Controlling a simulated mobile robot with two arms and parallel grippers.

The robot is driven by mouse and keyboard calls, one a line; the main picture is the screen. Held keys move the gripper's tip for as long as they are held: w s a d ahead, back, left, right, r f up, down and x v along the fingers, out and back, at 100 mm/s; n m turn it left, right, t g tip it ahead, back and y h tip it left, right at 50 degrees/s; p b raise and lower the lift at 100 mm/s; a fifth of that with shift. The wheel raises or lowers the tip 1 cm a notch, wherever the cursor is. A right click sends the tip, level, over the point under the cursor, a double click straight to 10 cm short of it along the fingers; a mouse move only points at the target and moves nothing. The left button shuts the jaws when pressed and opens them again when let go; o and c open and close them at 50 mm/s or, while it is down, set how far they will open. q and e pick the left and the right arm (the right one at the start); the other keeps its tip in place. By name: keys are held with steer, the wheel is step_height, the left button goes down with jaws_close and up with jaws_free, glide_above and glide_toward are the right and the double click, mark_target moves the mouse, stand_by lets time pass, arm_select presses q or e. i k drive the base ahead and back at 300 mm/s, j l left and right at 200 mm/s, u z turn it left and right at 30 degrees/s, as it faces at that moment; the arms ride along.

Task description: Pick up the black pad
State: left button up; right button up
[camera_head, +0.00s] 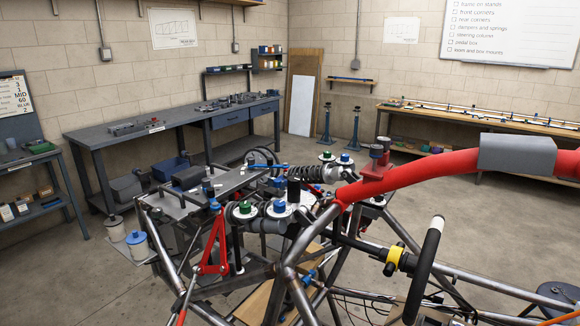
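A dark, block-shaped piece (188,178) lies on a flat grey tray (232,182) on top of the tube chassis (300,255), left of the middle. It may be the black pad; it is too small to tell for sure. I see neither of my grippers in this view. Nothing is seen touching the dark piece.
A steering wheel (424,270) stands at the front right. A grey workbench (170,125) runs along the back wall.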

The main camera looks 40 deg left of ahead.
mark_target(188, 179)
steer(key=j+u, duration=0.2)
steer(key=u, duration=0.25)
steer(key=j+u, duration=0.2)
steer(key=u, duration=0.3)
steer(key=j+u, duration=0.2)
steer(key=u, duration=0.25)
steer(key=j+u, duration=0.2)
steer(key=u, duration=0.25)
steer(key=i+l, duration=0.05)
